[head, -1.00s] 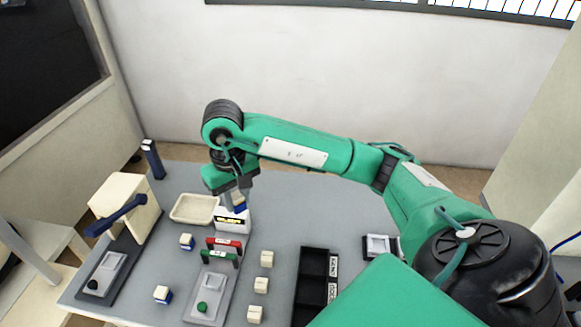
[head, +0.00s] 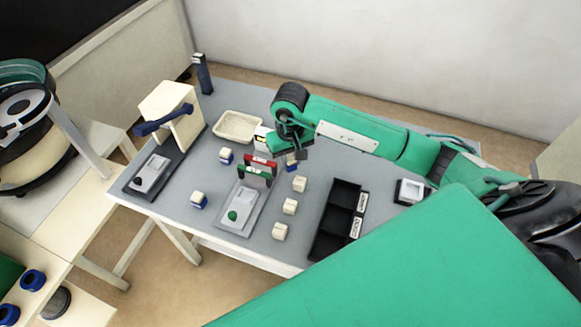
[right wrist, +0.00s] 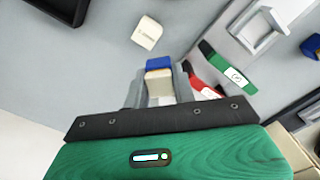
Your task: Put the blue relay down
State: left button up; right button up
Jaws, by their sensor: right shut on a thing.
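The blue relay (head: 291,163), a small block with a blue part, is held in my right gripper (head: 294,158) over the table, beside the red and green bars. In the right wrist view the relay (right wrist: 159,66) shows its blue end and cream body between the two fingers of the right gripper (right wrist: 162,82). The gripper is shut on it. In the head view the gripper hides part of the relay, and I cannot tell whether it touches the table. My left gripper is not in view.
Cream blocks (head: 299,184) stand in a row near the relay, one also in the right wrist view (right wrist: 147,32). The red bar (head: 262,161) and green bar (head: 254,170) are close by. A black compartment tray (head: 313,246) stands right, a cream tray (head: 219,127) behind.

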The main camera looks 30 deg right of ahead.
aim_at(290, 178)
jog(key=shift+f, duration=2.45)
jog(key=shift+f, duration=0.1)
jog(key=shift+f, duration=0.1)
jog(key=o, duration=1)
